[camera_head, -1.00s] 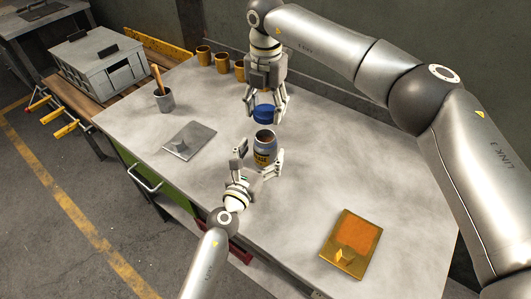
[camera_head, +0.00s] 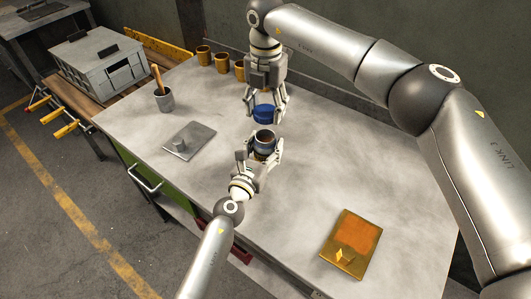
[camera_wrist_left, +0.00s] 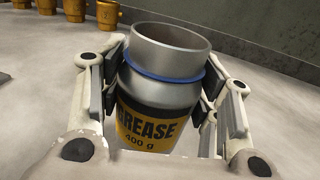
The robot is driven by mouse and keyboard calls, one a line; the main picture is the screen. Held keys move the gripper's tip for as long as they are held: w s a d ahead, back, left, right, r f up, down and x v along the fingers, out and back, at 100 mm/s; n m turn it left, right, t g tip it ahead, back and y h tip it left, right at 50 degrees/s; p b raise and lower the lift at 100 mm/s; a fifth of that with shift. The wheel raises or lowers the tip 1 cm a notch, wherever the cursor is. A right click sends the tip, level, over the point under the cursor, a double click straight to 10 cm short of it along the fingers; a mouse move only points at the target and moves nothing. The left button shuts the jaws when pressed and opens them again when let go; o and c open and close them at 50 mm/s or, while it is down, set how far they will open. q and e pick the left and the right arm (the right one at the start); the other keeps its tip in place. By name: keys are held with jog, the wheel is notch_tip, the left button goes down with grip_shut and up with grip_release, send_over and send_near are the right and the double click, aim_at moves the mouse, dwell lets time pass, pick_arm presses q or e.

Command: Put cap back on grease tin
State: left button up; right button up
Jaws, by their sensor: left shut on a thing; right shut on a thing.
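The grease tin (camera_head: 264,140) stands upright and uncapped on the table, with its open mouth facing up. In the left wrist view the tin (camera_wrist_left: 160,95) shows a blue ring below its neck and a yellow GREASE label. My left gripper (camera_head: 262,152) is shut on the tin's sides, and its fingers also show in the left wrist view (camera_wrist_left: 163,85). The blue cap (camera_head: 265,113) is held by my right gripper (camera_head: 266,108), which points down. In the head view the cap is just above and beyond the tin's mouth, apart from it.
Several brass cups (camera_head: 221,62) stand at the back. An orange-topped plate (camera_head: 350,243) lies front right. The table's right side is clear.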

pick_arm(q)
jog(key=c, duration=0.5)
jog(key=shift+c, duration=0.2)
pick_arm(e)
send_over(265, 141)
jog(key=shift+w+d+f, duration=0.1)
jog(key=shift+f, duration=2.35)
jog(key=shift+f, duration=0.15)
jog(key=shift+f, duration=0.8)
jog(key=shift+f, duration=0.55)
